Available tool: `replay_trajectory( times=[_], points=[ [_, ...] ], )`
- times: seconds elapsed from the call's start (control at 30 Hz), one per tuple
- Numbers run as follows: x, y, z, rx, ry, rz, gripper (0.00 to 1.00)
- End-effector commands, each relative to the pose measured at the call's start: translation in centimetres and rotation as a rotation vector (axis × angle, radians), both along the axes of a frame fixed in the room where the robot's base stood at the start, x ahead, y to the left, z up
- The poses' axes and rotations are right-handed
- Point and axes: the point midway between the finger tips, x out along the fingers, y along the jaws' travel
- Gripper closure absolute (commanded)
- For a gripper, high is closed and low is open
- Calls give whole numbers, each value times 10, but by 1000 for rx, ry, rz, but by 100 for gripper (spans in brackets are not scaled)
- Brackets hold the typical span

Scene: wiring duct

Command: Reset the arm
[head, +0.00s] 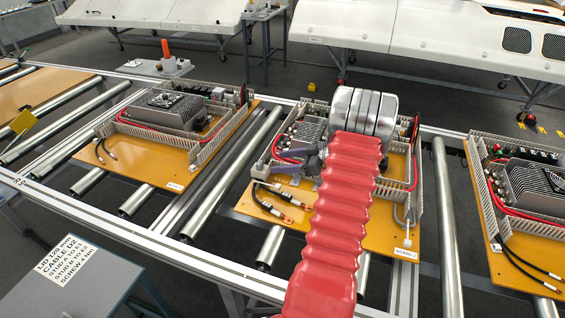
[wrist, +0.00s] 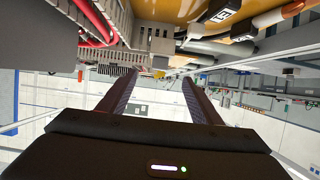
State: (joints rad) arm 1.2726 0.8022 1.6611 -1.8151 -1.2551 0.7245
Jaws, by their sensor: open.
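My arm, in a ribbed red sleeve, reaches up the middle of the head view over the centre mounting board (head: 375,235). My gripper (head: 268,172) is at the left of the arm's end, low over this board, and partly hidden by the arm. In the wrist view my gripper (wrist: 158,82) has two dark fingers well apart with nothing between them. Loose black cables (head: 268,207) with lug ends lie on the board just in front of the gripper. The wrist view looks upside down, with the board (wrist: 245,48) along the top.
Slotted grey wiring duct (head: 418,190) and red cables border the centre board's parts. Similar boards stand left (head: 150,165) and right (head: 520,262) on the roller conveyor (head: 215,185). A grey stand with a printed label (head: 68,260) is at front left. Open space lies above the boards.

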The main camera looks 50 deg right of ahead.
Motion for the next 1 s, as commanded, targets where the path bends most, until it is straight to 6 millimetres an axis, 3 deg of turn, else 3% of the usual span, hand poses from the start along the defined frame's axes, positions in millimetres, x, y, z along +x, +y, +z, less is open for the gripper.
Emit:
replay_trajectory(
  times=[0.77, 0.87, 1.0],
  points=[
    [3, 0, 2, -7, -1, -3, 41],
    [12, 0, 10, -31, -3, -15, 41],
    [41, 2, 35, -103, -7, -57, 41]
  ],
)
